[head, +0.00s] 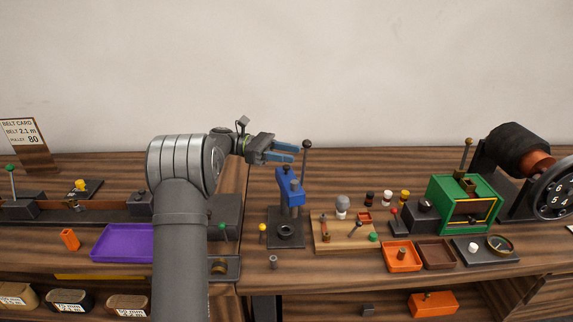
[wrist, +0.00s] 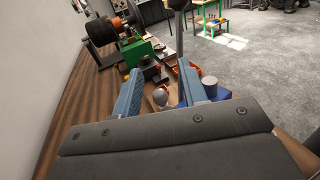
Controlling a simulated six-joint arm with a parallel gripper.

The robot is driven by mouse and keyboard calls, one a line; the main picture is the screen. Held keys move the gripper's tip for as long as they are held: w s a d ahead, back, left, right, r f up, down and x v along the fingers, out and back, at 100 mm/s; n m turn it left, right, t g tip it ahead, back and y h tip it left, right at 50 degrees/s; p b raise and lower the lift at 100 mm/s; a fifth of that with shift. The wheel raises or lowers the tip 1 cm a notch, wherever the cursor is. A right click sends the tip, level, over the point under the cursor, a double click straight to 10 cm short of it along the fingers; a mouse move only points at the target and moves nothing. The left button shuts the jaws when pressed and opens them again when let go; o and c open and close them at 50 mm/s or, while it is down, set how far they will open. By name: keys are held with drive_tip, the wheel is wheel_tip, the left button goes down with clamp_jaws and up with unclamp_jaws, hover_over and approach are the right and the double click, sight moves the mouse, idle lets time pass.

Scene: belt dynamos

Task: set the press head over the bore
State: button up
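The blue press head (head: 289,186) sits on an upright post above a dark square base (head: 287,242) with a round ring on it. Its lever (head: 306,158) stands nearly upright and ends in a dark knob. In the wrist view the blue press head (wrist: 217,95) is at the lower right, partly hidden by a finger, and the grey lever (wrist: 179,42) rises near the right fingertip. My gripper (head: 295,153) is open and empty, just left of the lever and above the head. Its spread blue fingers also show in the wrist view (wrist: 160,68). I cannot tell how the head lines up with the bore.
A wooden board (head: 328,243) with small parts lies right of the press. Beyond it are an orange tray (head: 401,268), a brown tray (head: 437,266) and a green machine (head: 447,196). A purple tray (head: 112,256) is at left. A yellow-topped pin (head: 262,229) stands beside the base.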

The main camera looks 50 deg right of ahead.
drive_tip(key=s+r, duration=0.6)
drive_tip(key=s, duration=0.5)
drive_tip(key=shift+s+d+r, duration=0.15)
drive_tip(key=shift+s+r, duration=0.1)
drive_tip(key=shift+s, duration=0.05)
